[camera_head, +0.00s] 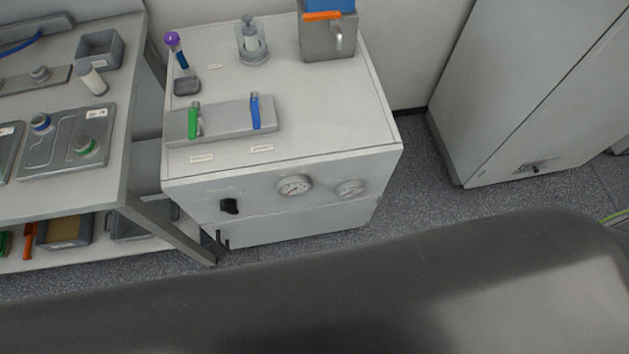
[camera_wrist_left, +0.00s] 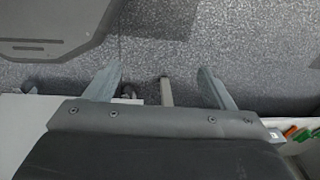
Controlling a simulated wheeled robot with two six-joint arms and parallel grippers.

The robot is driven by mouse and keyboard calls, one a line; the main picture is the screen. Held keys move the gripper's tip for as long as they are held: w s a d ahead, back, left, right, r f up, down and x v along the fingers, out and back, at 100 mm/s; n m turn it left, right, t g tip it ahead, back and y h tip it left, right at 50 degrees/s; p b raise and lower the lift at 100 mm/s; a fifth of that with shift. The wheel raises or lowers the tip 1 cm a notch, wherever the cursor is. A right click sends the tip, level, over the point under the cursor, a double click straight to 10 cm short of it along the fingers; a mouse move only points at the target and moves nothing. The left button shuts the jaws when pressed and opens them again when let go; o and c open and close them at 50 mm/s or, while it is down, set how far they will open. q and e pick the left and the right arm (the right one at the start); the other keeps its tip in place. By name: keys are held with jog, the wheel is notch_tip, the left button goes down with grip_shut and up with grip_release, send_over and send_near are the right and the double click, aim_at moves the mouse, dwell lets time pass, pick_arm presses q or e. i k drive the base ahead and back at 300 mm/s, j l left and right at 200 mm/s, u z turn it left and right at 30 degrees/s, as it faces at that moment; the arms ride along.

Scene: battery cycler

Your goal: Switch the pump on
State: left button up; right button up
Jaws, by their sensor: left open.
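The pump's white cabinet (camera_head: 290,115) stands in the middle of the head view. My right gripper is in neither view.
On the cabinet top are a grey block (camera_head: 222,122) with a green and a blue lever, a purple-capped tube (camera_head: 177,50) and a grey container (camera_head: 328,40). A shelved bench (camera_head: 125,150) adjoins at left. Open floor (camera_head: 415,180) lies to the right.

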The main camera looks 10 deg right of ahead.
aim_at(227, 206)
jog(key=u, duration=0.7)
